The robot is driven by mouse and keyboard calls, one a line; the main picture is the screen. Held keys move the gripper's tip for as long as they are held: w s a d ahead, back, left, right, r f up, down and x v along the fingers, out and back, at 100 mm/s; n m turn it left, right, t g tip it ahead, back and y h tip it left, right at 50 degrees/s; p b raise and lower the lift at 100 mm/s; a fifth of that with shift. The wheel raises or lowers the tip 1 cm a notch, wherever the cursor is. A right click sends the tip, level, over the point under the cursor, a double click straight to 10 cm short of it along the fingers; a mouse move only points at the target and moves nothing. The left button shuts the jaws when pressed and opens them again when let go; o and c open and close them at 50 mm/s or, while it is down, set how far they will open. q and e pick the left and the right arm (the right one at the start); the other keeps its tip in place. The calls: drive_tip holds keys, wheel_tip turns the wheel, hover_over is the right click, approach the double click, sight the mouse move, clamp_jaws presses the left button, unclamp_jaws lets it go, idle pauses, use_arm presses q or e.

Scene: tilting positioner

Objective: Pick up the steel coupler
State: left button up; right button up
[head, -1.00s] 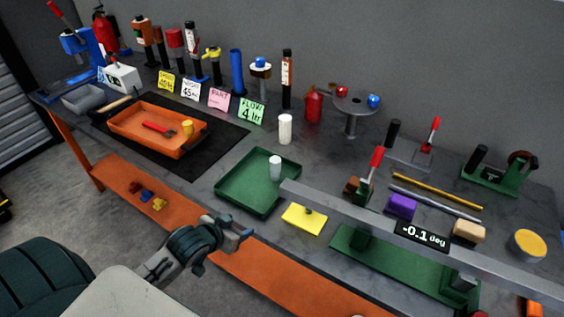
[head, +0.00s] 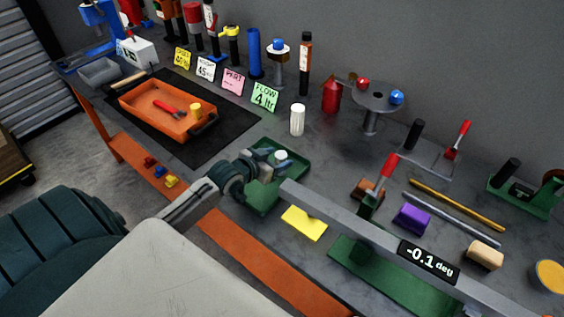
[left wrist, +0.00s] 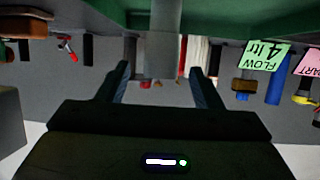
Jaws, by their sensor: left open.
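The steel coupler (head: 281,155) is a pale grey cylinder standing upright in the green tray (head: 262,206). In the head view only its top shows, with my left gripper (head: 272,160) covering the rest. My left gripper is open and reaches over the tray from the left, its fingers at the coupler. In the left wrist view, which is upside down, the coupler (left wrist: 165,42) hangs from the top, between the lines of the two open fingers (left wrist: 159,70). I cannot tell how deep it sits between them. My right gripper is not in view.
A white cylinder (head: 297,120) stands behind the tray. A grey beam (head: 345,215) with a -0.1 deg display runs close on the right. A yellow pad (head: 304,222) lies in front. An orange tray (head: 150,118) is on the black mat at left.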

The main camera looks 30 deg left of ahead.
sight(285, 154)
use_arm(q)
drive_tip(key=shift+w+d+f+p, duration=0.1)
drive_tip(key=shift+w+p, duration=0.5)
drive_tip(key=shift+w, duration=0.45)
drive_tip(key=shift+x, duration=1.05)
drive_tip(key=shift+w+f, duration=0.15)
drive_tip(key=shift+f, duration=0.1)
drive_tip(key=c, duration=0.9)
drive_tip(key=shift+c, duration=1.3)
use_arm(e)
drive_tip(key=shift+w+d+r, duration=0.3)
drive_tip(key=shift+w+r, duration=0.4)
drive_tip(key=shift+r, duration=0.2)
